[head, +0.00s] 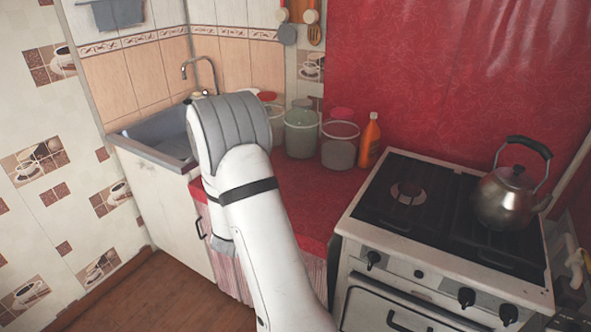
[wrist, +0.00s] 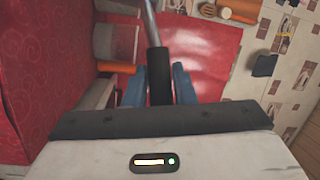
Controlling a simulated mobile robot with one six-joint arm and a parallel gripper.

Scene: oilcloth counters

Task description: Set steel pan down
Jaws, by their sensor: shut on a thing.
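In the wrist view, my gripper (wrist: 166,76) has its blue fingers closed around a black handle. This is the steel pan's handle (wrist: 159,82), and a bare steel shank runs from it up to the top edge of the picture. The pan's body is outside the wrist view. In the head view, my white and grey arm reaches over the red counter (head: 318,205) and hides both the gripper and the pan. I cannot tell how high the pan is or whether it touches anything.
A stove (head: 428,215) with a steel kettle (head: 507,197) stands at the right. Clear jars (head: 339,146) and an orange bottle (head: 370,140) line the back of the counter. A sink (head: 158,133) is at the left. Some red counter shows bare between the jars and the stove.

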